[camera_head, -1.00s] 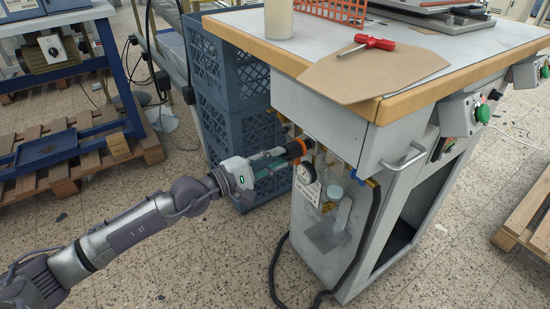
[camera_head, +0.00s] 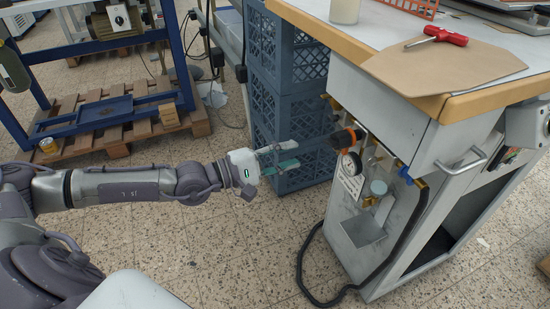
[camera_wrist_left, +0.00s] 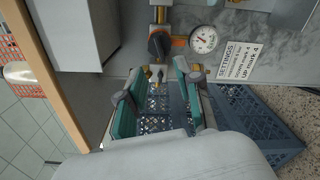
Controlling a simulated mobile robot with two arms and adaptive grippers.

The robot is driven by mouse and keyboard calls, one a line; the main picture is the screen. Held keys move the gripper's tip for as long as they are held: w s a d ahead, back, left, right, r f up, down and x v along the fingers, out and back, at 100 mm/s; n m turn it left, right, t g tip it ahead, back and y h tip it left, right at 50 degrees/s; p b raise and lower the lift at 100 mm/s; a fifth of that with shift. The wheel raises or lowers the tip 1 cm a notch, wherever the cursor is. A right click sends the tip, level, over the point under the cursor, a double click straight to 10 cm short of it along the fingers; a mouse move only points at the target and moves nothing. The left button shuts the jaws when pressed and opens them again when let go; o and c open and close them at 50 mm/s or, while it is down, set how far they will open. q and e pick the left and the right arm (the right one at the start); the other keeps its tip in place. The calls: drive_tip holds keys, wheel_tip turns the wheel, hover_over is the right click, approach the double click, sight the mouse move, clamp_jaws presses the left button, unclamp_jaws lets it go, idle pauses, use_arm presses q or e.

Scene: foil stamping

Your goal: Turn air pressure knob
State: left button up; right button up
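The air pressure knob (camera_head: 347,137) is black and orange and sticks out from the side of the grey cabinet under the table top. In the left wrist view the knob (camera_wrist_left: 159,43) is ahead of the fingers. A round white pressure gauge (camera_head: 351,163) sits beside it and also shows in the left wrist view (camera_wrist_left: 203,40). My left gripper (camera_head: 296,155) is left of the knob, with a gap between them. Its teal-padded fingers (camera_wrist_left: 157,78) are apart with nothing between them. My right gripper is not in view.
A white settings label (camera_wrist_left: 238,62) is by the gauge. Blue-grey crates (camera_head: 290,110) stand close behind my left gripper. A black hose (camera_head: 302,270) hangs down the cabinet (camera_head: 345,225). The table top (camera_head: 385,35) overhangs the knob.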

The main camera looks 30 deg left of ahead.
use_arm(q)
drive_tip(key=shift+v, duration=1.5)
drive_tip(key=shift+d, duration=0.1)
